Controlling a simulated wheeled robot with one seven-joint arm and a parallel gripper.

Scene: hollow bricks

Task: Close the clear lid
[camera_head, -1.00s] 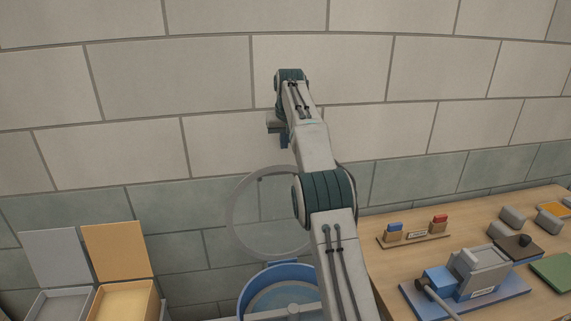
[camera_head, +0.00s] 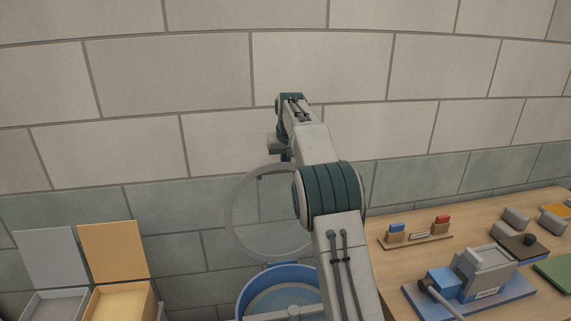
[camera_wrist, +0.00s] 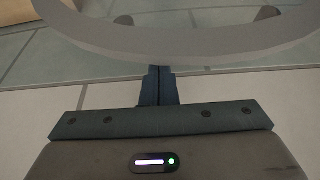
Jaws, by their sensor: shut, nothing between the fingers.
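The clear lid (camera_head: 265,218) is a round see-through disc with a pale grey rim. It stands open, nearly upright, at the back of a round blue tub (camera_head: 252,287). My arm covers its right part. In the wrist view the lid's rim (camera_wrist: 180,50) curves across the top, just beyond my fingertips. My gripper (camera_head: 287,157) is near the lid's top edge in the head view. In the wrist view my gripper (camera_wrist: 156,70) has its dark blue fingers together and empty. I cannot tell whether they touch the rim.
A wooden table (camera_head: 390,265) on the right holds a blue-based machine (camera_head: 480,275), a rack with blue and red pieces (camera_head: 415,235) and grey blocks. Two open boxes, one grey (camera_head: 55,303) and one orange (camera_head: 122,300), stand at left. A block wall is behind.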

